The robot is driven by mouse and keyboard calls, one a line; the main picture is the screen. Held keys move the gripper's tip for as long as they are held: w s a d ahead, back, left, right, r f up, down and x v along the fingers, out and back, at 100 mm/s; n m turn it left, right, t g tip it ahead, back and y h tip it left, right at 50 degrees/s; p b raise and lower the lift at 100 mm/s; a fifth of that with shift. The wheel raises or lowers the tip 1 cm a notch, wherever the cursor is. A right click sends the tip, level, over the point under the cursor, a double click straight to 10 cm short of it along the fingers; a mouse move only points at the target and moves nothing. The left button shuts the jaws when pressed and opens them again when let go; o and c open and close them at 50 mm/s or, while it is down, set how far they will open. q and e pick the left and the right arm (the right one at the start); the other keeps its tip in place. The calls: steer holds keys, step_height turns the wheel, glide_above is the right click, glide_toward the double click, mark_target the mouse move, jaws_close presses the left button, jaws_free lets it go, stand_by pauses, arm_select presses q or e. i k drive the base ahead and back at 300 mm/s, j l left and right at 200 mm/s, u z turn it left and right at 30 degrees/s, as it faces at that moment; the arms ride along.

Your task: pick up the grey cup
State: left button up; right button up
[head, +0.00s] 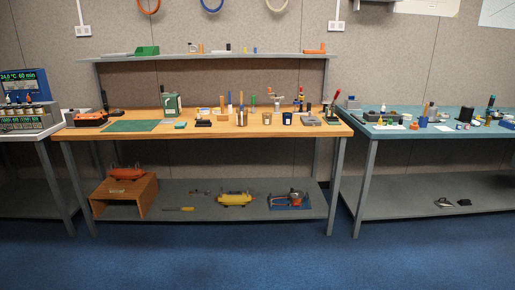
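Several small cup-like containers stand on the orange-topped workbench (190,132), right of its middle. One is a brownish-grey holder (241,119) with tall sticks in it. Beside it stands a tan-grey cup (267,118), and right of that a dark blue cup (287,118). They are small and far off, so I cannot tell for sure which is the grey cup. Neither of my grippers shows in the head view.
A teal-topped bench (450,130) stands right, an instrument bench (28,136) left. Lower shelves hold a wooden box (138,187) and tools. The blue floor (250,260) in front is clear.

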mark_target(266, 117)
steer(key=i, duration=2.3)
